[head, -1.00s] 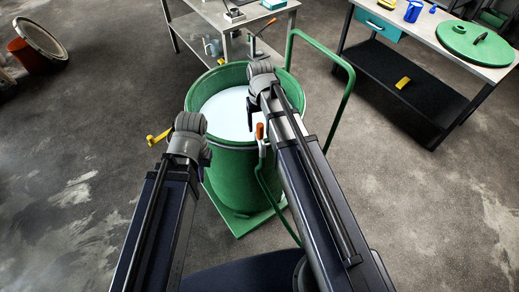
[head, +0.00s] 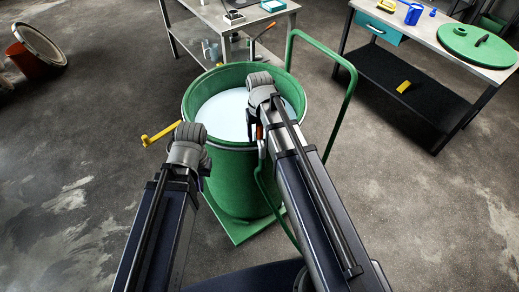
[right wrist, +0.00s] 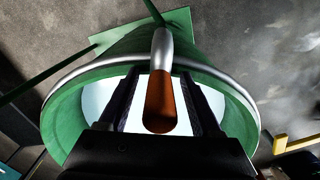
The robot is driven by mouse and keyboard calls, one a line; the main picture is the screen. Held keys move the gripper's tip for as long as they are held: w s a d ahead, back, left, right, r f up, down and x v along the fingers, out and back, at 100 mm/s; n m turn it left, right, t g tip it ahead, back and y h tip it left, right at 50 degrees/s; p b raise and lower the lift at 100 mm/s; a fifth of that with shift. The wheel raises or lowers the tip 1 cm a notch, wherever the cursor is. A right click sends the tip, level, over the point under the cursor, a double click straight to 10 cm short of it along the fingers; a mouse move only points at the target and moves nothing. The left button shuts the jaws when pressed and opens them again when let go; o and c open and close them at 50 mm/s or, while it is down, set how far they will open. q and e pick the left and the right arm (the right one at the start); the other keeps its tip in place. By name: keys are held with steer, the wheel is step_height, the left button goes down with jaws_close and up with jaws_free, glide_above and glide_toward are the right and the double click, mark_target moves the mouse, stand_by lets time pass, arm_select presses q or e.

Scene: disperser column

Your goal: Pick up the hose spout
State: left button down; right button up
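The hose spout (head: 260,141), a metal tube with an orange-brown grip, hangs at the near rim of the green drum (head: 228,155). In the right wrist view the spout's grip (right wrist: 160,104) lies between the two dark fingers of my right gripper (right wrist: 163,100), with gaps on both sides. That gripper is open and around the grip, not closed on it. In the head view my right gripper (head: 252,124) is over the near part of the drum opening, partly hidden by its wrist. My left wrist is left of the drum; its fingers are mostly hidden.
A green hose (head: 268,198) runs down from the spout. The drum holds pale liquid and stands on a green trolley with a tall handle (head: 349,105). A yellow bar (head: 160,133) sticks out left of the drum.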

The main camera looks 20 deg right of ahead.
jaws_close()
stand_by(0.3)
stand_by(0.9)
